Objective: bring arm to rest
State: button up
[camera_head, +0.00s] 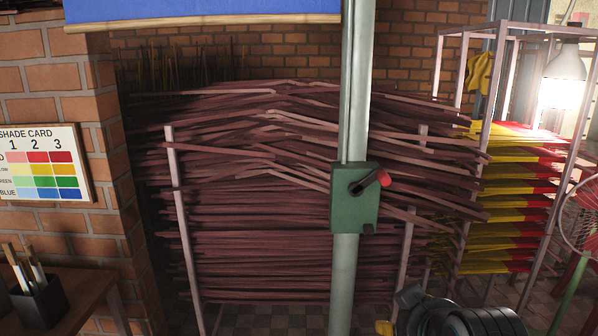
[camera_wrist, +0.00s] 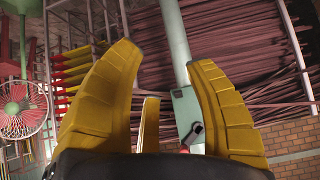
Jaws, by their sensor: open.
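My gripper (camera_wrist: 168,62) shows in the wrist view with its yellow ridged fingers spread wide apart. Nothing is held between them. Beyond the fingers stand the grey post and its green switch box (camera_wrist: 187,110), seen tilted and partly covered by the right finger. In the head view, my dark arm shows at the bottom edge, right of the post, and the fingers are mostly out of sight there. The green switch box (camera_head: 346,215) is fixed on the grey post (camera_head: 344,275), and its red-tipped lever (camera_head: 384,178) points up and to the right.
A rack of dark sticks (camera_head: 270,220) fills the space behind the post. A metal rack (camera_head: 497,225) of yellow and red bundles and a red fan (camera_head: 583,215) stand at right. A wooden table (camera_head: 80,292) with a black brush holder (camera_head: 40,303) is at lower left.

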jog(key=s+r+g+p, duration=0.2)
jog(key=s+p, duration=0.3)
jog(key=s, duration=0.3)
jog(key=s+r+g+p, duration=0.3)
jog(key=s+g+p, duration=0.1)
jog(key=s, duration=0.4)
jog(key=shift+p, duration=0.45)
